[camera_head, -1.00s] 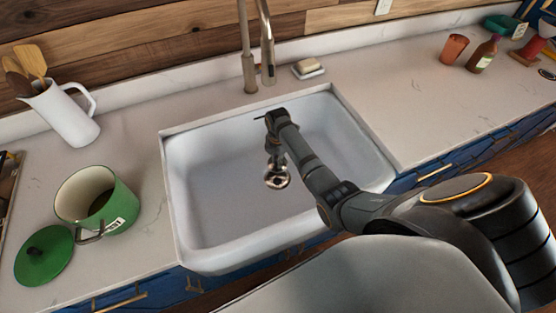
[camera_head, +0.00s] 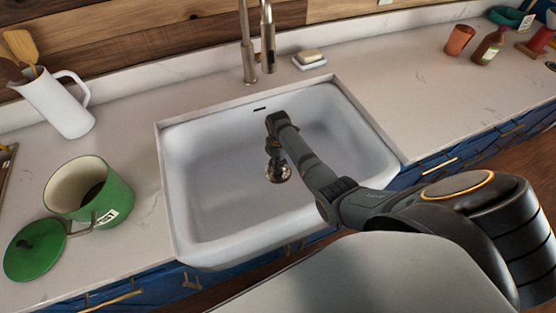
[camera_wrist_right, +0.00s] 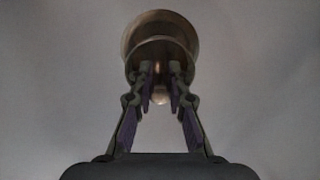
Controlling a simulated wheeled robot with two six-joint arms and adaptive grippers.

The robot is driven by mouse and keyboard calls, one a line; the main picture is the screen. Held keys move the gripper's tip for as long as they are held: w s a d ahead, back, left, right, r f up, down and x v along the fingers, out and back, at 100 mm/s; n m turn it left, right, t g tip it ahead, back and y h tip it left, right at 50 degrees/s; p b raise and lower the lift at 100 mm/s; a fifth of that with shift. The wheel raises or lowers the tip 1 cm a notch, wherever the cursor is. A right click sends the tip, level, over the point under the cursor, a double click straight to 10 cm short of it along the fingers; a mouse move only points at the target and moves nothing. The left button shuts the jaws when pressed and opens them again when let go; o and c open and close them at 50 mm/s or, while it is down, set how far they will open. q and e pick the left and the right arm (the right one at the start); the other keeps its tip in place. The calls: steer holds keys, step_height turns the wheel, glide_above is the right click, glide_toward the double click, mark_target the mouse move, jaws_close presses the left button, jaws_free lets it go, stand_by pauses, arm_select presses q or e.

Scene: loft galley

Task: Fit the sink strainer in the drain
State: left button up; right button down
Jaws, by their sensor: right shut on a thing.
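My right gripper (camera_head: 273,148) reaches down into the white sink (camera_head: 215,205), over its floor near the drain (camera_head: 284,176). In the right wrist view my right gripper (camera_wrist_right: 160,84) is shut on the sink strainer (camera_wrist_right: 160,50), a round metal piece held by its narrow part between the fingertips. The strainer overlaps the round metal drain (camera_wrist_right: 160,19), whose far rim shows beyond it, so the two are not in line in that view. I cannot tell whether they touch. In the head view the gripper partly hides the strainer and drain. My left gripper is not in view.
A faucet (camera_head: 247,55) stands behind the sink, beside a soap dish (camera_head: 310,63). A green pot (camera_head: 115,198), its lid (camera_head: 35,250) and a white pitcher (camera_head: 60,105) stand left. A cup (camera_head: 459,40) and bottle (camera_head: 488,46) are at right. The sink is otherwise clear.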

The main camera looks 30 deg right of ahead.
steer(key=shift+f+b, duration=1.75)
steer(key=shift+f, duration=1.05)
steer(key=c, duration=1.2)
jaws_free()
step_height(320, 180, up, 12)
